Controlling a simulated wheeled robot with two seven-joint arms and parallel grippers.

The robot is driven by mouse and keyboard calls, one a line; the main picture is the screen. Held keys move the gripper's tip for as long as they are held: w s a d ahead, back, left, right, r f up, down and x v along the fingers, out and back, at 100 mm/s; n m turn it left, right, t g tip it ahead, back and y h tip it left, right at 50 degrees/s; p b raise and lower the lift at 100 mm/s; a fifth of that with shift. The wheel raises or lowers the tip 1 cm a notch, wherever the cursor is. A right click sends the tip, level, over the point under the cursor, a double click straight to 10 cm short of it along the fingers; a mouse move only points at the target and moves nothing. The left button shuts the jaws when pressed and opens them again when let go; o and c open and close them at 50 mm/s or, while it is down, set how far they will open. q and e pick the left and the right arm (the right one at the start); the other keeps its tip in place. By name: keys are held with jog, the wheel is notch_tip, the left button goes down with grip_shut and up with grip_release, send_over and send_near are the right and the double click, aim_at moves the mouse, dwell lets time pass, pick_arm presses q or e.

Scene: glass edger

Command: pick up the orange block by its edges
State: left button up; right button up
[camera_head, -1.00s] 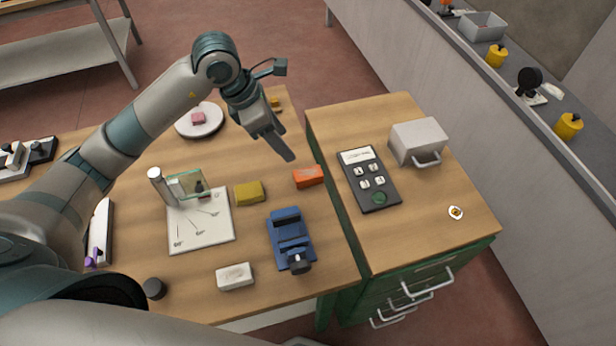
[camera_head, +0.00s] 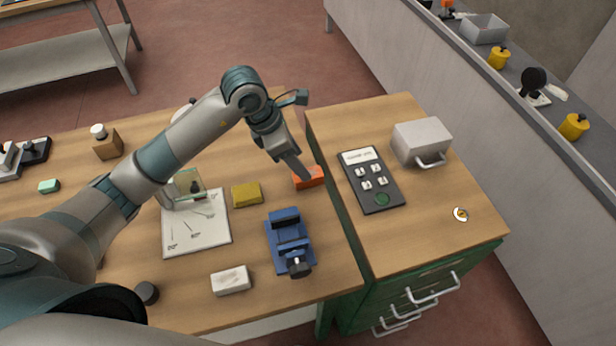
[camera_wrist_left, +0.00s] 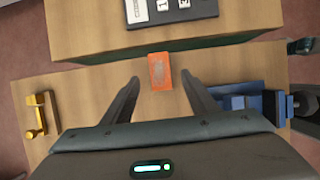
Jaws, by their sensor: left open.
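The orange block (camera_head: 309,178) lies on the wooden bench near its right edge, beside the gap to the green cabinet. My left gripper (camera_head: 306,174) is just above and in front of it in the head view, hiding part of it. In the left wrist view the orange block (camera_wrist_left: 160,72) shows between and slightly beyond the two open fingertips of my left gripper (camera_wrist_left: 160,79). There is clear room on both sides of the block, and the fingers do not appear to touch it.
A yellow block (camera_head: 247,194) and a blue vise (camera_head: 289,241) are near the orange block. A white block (camera_head: 231,280) lies at the front. A keypad panel (camera_head: 370,180) and a grey box with a handle (camera_head: 421,141) stand on the cabinet top to the right.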

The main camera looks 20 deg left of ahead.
pick_arm(q)
jog(key=shift+b+x, duration=1)
jog(key=shift+x, duration=1.65)
jog(key=shift+a, duration=0.1)
jog(key=c, duration=1.2)
